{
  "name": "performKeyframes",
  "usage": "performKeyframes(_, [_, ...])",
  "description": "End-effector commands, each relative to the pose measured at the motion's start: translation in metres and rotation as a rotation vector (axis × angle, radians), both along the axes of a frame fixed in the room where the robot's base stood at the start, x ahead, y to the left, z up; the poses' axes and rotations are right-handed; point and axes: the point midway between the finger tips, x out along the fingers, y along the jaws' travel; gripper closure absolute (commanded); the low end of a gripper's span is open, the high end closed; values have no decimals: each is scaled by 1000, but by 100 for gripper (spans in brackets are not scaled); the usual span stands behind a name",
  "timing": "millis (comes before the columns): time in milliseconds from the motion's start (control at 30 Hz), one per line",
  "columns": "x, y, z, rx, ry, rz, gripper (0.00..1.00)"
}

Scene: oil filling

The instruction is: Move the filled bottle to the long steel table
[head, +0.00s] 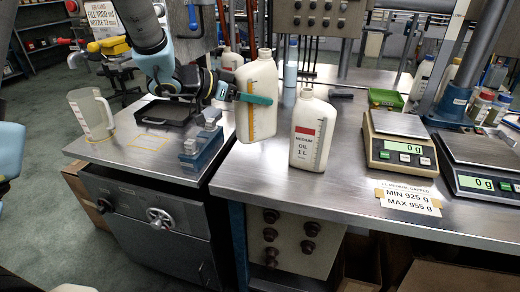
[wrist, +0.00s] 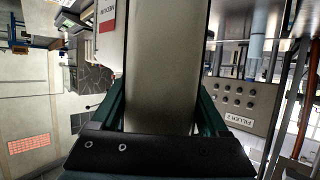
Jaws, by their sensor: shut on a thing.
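My gripper (head: 254,98) is shut on a cream bottle (head: 262,78) with a yellow scale strip and holds it upright. In the wrist view the bottle's plain side (wrist: 165,65) fills the middle between the two dark green fingers (wrist: 165,112). In the head view its base shows over the left part of the long steel table (head: 290,188); I cannot tell whether it touches the top. A second cream bottle (head: 312,140), with a red-and-white "MEDIUM OIL 1 L" label, stands on that table to the right. It also shows in the wrist view (wrist: 108,55), beside the held bottle.
Two scales (head: 398,140) reading 0 g stand at the right, with a MIN/MAX card (head: 407,199) in front. A lower steel cabinet (head: 125,150) at the left carries a clear jug (head: 92,113) and a small blue-grey block device (head: 202,145). Another bottle stands behind. The table's front left is clear.

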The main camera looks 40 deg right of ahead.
Motion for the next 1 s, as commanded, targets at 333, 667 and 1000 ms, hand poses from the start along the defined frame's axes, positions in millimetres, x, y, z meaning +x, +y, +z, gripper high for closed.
performKeyframes(333, [0, 0, -43, -3, 1, 1, 100])
performKeyframes(667, [0, 0, -78, -1, 1, 0, 100])
performKeyframes(1000, [0, 0, -86, -4, 0, 2, 100])
